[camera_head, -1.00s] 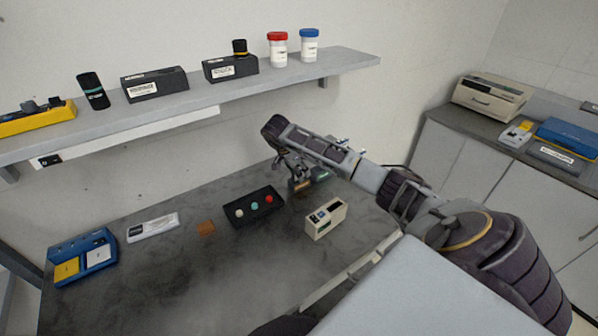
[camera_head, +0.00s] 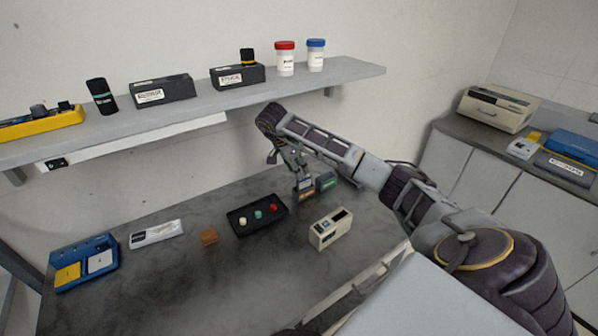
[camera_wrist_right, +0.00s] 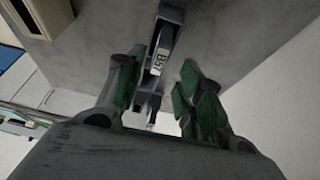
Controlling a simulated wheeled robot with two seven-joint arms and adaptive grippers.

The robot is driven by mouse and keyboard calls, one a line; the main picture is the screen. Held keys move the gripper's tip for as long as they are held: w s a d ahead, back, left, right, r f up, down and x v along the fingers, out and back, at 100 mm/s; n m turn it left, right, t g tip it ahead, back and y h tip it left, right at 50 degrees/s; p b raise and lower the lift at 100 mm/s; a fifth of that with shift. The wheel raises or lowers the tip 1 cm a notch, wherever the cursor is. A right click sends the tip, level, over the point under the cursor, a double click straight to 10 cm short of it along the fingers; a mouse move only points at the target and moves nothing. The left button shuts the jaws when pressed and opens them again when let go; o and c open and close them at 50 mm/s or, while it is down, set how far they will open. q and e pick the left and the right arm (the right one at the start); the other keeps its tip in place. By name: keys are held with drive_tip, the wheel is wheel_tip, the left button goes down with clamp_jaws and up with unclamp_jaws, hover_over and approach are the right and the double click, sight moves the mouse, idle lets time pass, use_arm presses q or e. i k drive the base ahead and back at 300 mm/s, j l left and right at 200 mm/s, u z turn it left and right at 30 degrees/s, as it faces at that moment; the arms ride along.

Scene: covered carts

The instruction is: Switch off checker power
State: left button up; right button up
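Which object is the checker cannot be told for certain. A beige boxy device (camera_head: 331,229) with a dark panel on top stands upright on the grey table. My right gripper (camera_head: 297,167) is over the back of the table, just above a small dark block with an orange front (camera_head: 306,191). A dark block with a green front (camera_head: 327,182) stands beside it. In the right wrist view, the green-padded fingers of my right gripper (camera_wrist_right: 158,92) are apart. My left gripper is out of view.
A black tray with coloured knobs (camera_head: 257,214), a brown block (camera_head: 209,237), a white packet (camera_head: 156,233) and a blue tray (camera_head: 84,264) lie on the table. A wall shelf (camera_head: 205,103) with boxes and jars overhangs the back. The table's front middle is clear.

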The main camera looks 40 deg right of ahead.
sight(316, 227)
drive_tip(key=z, duration=1.6)
